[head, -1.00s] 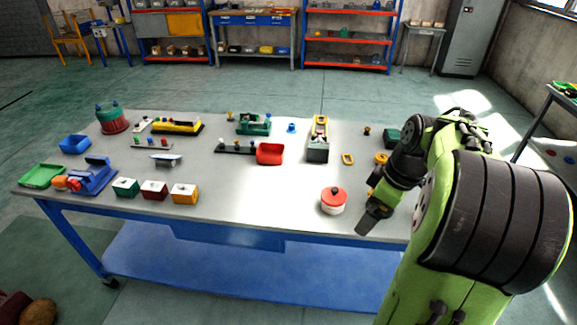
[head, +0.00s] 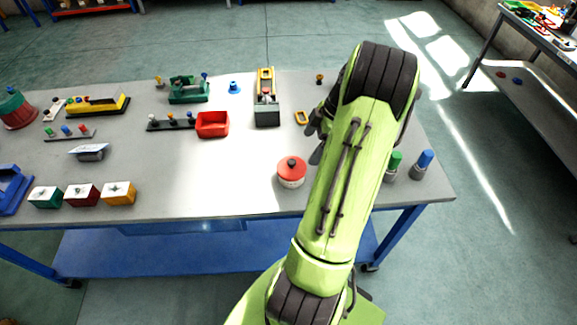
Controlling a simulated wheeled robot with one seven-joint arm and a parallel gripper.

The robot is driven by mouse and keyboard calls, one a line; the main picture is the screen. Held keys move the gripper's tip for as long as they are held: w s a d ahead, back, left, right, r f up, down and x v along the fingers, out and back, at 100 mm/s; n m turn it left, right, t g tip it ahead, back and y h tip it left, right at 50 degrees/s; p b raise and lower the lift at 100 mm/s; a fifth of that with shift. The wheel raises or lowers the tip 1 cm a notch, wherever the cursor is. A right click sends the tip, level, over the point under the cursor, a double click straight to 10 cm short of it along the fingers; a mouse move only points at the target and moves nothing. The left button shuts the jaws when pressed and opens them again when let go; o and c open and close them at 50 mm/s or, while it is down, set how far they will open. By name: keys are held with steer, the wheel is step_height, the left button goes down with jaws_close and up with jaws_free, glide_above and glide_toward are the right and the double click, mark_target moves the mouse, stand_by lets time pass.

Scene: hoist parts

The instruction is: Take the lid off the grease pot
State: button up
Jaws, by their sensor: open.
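The grease pot (head: 291,183) is a small white round pot near the front edge of the table. Its red lid (head: 291,164), with a small dark knob on top, sits on it. My green and black arm reaches over the table just right of the pot. My gripper (head: 316,155) shows only in part at the arm's left edge, slightly above and right of the pot in the picture. It is open and apart from the lid. My arm hides the rest of it.
A red bin (head: 212,124) and a grey block with a yellow frame (head: 267,103) stand behind the pot. Green (head: 395,160) and blue (head: 426,160) capped cylinders stand right of my arm. Small boxes, including a yellow one (head: 118,193), stand at front left. The table left of the pot is clear.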

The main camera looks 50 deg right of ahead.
mark_target(295, 166)
steer(key=x, duration=0.4)
steer(key=shift+w+d, duration=0.1)
steer(key=shift+d, duration=0.1)
steer(key=x, duration=0.5)
steer(key=shift+w+a+f+b, duration=0.2)
steer(key=shift+w+f+b, duration=0.05)
steer(key=shift+b, duration=0.05)
steer(key=c, duration=0.7)
